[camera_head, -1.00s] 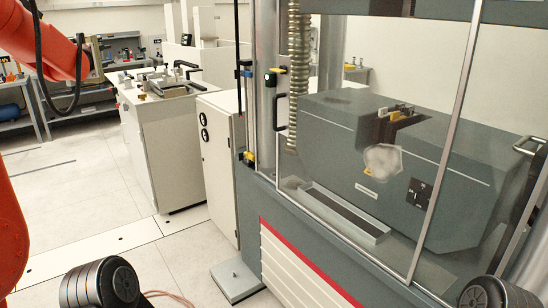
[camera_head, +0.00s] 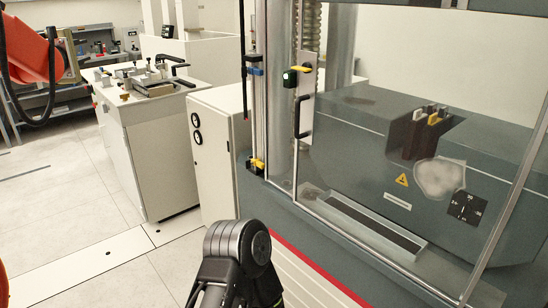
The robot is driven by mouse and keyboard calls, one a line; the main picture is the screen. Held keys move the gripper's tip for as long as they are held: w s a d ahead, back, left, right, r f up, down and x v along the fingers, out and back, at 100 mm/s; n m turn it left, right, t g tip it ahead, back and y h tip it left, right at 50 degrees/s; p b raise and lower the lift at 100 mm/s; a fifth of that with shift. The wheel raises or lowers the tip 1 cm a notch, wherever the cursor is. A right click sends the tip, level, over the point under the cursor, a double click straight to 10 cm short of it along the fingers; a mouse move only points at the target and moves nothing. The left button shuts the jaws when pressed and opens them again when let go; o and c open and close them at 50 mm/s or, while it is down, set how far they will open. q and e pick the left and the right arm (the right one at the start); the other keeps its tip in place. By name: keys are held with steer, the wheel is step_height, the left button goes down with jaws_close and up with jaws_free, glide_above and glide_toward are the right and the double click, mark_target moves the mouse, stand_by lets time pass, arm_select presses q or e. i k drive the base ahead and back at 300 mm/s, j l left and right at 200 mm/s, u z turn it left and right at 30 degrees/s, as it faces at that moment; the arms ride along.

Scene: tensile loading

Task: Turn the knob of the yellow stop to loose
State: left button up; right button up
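The yellow stop (camera_head: 257,163) is a small yellow and black clamp low on a thin vertical rod at the left front edge of the testing machine. Its knob is too small to make out, so I cannot tell whether it is tight or loose. A blue stop (camera_head: 254,71) sits higher on the same rod. A dark ribbed round arm part, which looks like mine, stands at the bottom centre, below the yellow stop and apart from it. No gripper fingers show in the view.
The testing machine (camera_head: 288,215) has a clear door with a black handle (camera_head: 303,117) and a green and yellow latch (camera_head: 292,77). A white cabinet (camera_head: 213,158) stands left of the rod. An orange arm (camera_head: 24,50) hangs at upper left. Floor (camera_head: 60,200) is free at left.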

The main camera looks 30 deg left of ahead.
mark_target(248, 163)
steer(key=j+z, duration=0.45)
steer(key=j, duration=3.1)
steer(key=i, duration=0.1)
